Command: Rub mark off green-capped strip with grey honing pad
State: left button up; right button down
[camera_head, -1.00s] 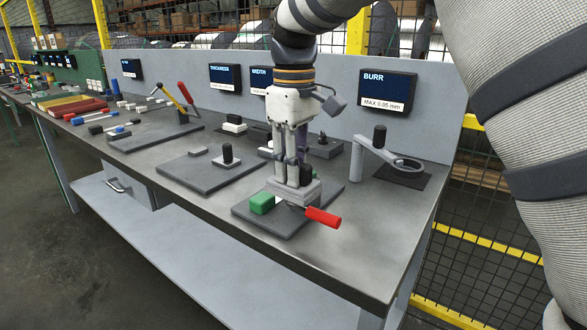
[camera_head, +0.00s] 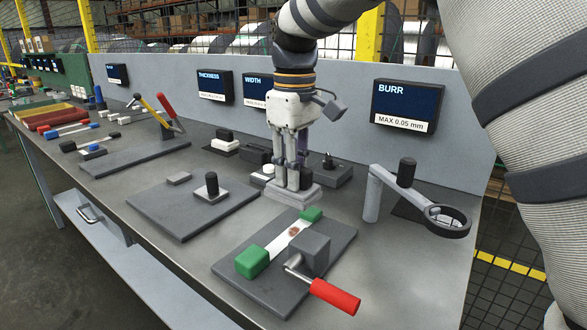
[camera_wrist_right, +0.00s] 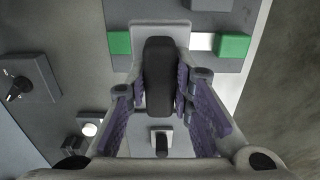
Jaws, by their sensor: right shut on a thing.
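A pale strip (camera_head: 279,243) with green end caps (camera_head: 252,261) lies on a dark plate (camera_head: 330,236). A reddish-brown mark (camera_head: 294,231) shows on it. My right gripper (camera_head: 297,178) points down, shut on the black handle of the grey honing pad (camera_head: 296,196). The pad is near the far end of the plate, clear of the mark in the picture; its height is hard to tell. In the wrist view the black handle (camera_wrist_right: 158,75) sits between my right fingers (camera_wrist_right: 160,90), and the pad hides the middle of the strip (camera_wrist_right: 202,41). My left gripper is not in view.
A grey clamp block (camera_head: 308,254) with a red handle (camera_head: 335,297) stands beside the strip. A ring magnifier stand (camera_head: 447,221) is at right. Another plate (camera_head: 175,210) with a black-knobbed piece lies left. The BURR display (camera_head: 408,103) is behind.

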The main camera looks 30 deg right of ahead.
send_over(294, 232)
jog(key=shift+f, duration=3.6)
jog(key=shift+f, duration=0.4)
